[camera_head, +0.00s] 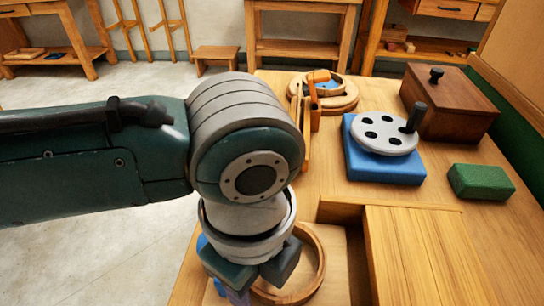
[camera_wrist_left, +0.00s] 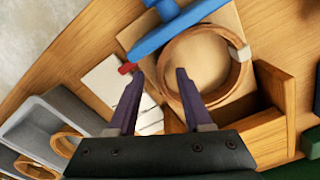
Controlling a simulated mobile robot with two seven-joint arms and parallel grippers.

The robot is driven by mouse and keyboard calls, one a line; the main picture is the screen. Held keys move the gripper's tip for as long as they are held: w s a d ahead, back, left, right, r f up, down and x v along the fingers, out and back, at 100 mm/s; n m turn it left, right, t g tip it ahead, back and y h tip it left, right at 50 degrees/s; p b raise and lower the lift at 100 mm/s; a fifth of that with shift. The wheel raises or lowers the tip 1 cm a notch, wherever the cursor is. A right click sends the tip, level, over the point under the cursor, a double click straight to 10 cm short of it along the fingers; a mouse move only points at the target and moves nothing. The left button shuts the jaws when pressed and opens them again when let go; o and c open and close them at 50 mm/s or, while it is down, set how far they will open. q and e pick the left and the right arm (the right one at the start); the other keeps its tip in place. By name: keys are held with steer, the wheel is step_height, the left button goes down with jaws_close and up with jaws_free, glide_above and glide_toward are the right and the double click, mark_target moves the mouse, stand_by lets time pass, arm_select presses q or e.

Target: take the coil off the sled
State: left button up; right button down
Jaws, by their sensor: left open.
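The coil, a thin wooden ring (camera_wrist_left: 246,76), lies flat on a light square board (camera_wrist_left: 228,14) that may be the sled. The ring (camera_head: 322,266) is also low in the head view, partly hidden by my left arm. My left gripper (camera_wrist_left: 160,73) is open and empty, its purple fingers pointing at the ring's left side in the wrist view. One finger overlaps the ring's rim in the picture; I cannot tell whether it touches. A small pale block (camera_wrist_left: 239,53) sits on the ring's rim. My right gripper is out of view.
A blue bar (camera_wrist_left: 180,28) with a red tip crosses beside the ring. A grey tray (camera_wrist_left: 45,118) with rings stands lower left. A wooden box (camera_head: 420,250), blue block with grey disc (camera_head: 385,170), green block (camera_head: 481,181) and brown box (camera_head: 450,105) stand right.

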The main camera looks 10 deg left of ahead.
arm_select(q)
steer(key=shift+f, duration=0.25)
steer(key=shift+c, duration=0.3)
jaws_close()
